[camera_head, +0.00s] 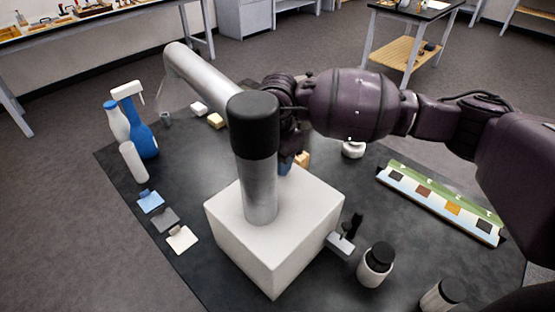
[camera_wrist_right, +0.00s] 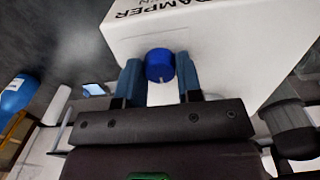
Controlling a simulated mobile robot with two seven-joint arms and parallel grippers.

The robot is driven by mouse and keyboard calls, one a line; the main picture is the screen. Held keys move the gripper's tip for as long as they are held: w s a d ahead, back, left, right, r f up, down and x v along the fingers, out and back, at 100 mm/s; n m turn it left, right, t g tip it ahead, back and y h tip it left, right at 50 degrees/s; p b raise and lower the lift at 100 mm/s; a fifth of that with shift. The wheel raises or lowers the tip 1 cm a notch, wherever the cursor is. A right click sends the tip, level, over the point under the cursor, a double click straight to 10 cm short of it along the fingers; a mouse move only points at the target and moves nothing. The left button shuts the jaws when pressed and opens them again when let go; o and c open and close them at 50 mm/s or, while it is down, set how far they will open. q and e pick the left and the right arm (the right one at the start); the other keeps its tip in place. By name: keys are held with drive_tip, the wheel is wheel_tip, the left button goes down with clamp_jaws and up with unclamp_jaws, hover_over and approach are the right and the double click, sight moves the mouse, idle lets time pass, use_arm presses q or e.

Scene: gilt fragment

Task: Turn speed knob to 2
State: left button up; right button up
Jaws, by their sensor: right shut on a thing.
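The white box (camera_head: 300,225) stands on the dark mat, with a thick grey column capped in black (camera_head: 255,120) rising from it. In the right wrist view the box (camera_wrist_right: 230,50) shows partly cut lettering reading "AMPER". A round blue knob (camera_wrist_right: 159,65) sits on its face, with a small pale mark at its lower edge. My right gripper (camera_wrist_right: 160,80) has a blue finger on each side of the knob and is shut on it. In the head view this gripper (camera_head: 287,160) is behind the box, its fingers mostly hidden. My left gripper is not in view.
On the dark mat (camera_head: 185,265), a blue spray bottle (camera_head: 143,137) and white bottles stand at left. Small coloured cards (camera_head: 150,201) lie left of the box. A black-lidded jar (camera_head: 374,270) and a long sample tray (camera_head: 440,204) are at right.

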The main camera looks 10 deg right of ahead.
drive_tip(key=o, duration=0.9)
drive_tip(key=shift+o, duration=0.2)
drive_tip(key=shift+r, duration=0.1)
wheel_tip(320, 180, up, 11)
drive_tip(key=shift+b, duration=0.35)
